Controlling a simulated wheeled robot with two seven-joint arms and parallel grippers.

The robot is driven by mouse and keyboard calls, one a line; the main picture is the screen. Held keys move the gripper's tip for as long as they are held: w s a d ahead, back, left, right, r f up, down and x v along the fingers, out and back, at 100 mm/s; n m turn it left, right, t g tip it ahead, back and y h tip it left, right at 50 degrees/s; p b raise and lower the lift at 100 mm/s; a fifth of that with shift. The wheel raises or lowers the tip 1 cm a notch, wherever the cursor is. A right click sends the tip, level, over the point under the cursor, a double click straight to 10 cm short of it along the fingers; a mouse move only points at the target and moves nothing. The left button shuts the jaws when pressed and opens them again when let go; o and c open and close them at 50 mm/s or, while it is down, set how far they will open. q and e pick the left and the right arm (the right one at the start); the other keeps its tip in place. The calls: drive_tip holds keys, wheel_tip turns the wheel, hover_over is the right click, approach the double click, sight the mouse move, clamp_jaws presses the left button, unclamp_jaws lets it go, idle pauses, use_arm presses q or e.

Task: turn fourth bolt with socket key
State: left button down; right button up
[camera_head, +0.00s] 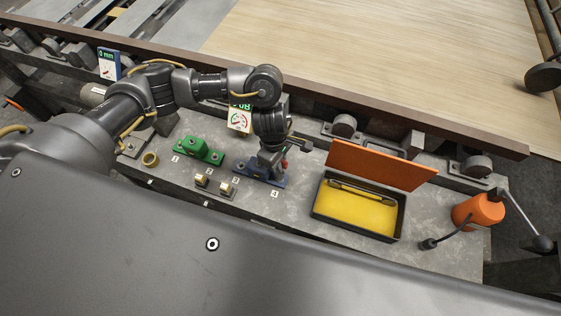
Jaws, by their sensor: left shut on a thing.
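My left arm reaches in from the left and bends down over the bench. My left gripper (269,160) points down at the blue block (262,177), beside the label 4 (274,194). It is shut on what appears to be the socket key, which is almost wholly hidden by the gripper. The fourth bolt cannot be made out under the gripper, so I cannot tell whether the key sits on it. A green block (198,150) stands to the left. My right gripper is not in view.
An open black case (318,205) with yellow lining, a grey tool and an orange lid (380,164) stands right of the gripper. An orange cylinder with a lever (478,211) is farther right. Small brass pieces (201,180) lie left. A brown rail (420,130) runs behind.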

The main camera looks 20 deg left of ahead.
use_arm(q)
drive_tip(key=shift+f, duration=0.1)
idle(1.1)
drive_tip(key=shift+f+b, duration=1.1)
drive_tip(key=shift+b, duration=0.4)
